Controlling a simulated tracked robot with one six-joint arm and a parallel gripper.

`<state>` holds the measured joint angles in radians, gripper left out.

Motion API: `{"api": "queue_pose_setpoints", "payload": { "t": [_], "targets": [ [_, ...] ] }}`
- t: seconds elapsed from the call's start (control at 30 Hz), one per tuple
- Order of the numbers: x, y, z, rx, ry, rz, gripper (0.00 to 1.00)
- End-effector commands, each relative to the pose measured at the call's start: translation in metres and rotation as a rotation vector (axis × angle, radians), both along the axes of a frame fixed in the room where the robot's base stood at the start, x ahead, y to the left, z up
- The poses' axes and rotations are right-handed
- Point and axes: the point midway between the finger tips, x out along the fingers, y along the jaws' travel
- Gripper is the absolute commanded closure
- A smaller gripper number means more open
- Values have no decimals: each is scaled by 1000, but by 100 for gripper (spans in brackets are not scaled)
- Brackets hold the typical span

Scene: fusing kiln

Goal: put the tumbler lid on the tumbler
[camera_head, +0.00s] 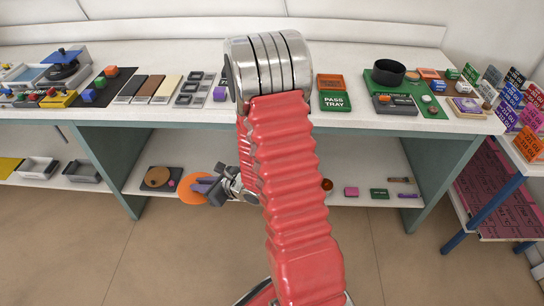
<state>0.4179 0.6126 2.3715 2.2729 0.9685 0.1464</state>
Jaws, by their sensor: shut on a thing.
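My gripper (208,188) is low in front of the lower shelf, left of my red arm. It is shut on a flat orange disc (190,189), which I take to be the tumbler lid. The disc shows behind and left of the fingers and overlaps the shelf's front edge. The fingers hide part of it. An open black round drum (389,73) stands on a green base on the bench top at the right; it looks like the tumbler. My gripper is well below and left of it.
The bench top (350,122) carries a green pass tray (335,102), tile samples and coloured blocks. A dark square with a brown disc (157,177) and several small items lie on the lower shelf. A side rack of cards (510,95) stands at the right. Teal legs flank the shelf.

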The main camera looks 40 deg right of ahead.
Motion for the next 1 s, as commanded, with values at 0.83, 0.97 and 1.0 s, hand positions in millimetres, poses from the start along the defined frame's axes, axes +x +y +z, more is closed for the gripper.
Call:
{"api": "queue_pose_setpoints", "payload": {
  "t": [0.83, 0.97, 1.0],
  "targets": [
    [-81, -277, -180, 5, 1, -576, 100],
    [-110, -308, -208, 1, 4, -660, 100],
    [-117, -315, -215, -2, 4, -681, 100]
  ]
}}
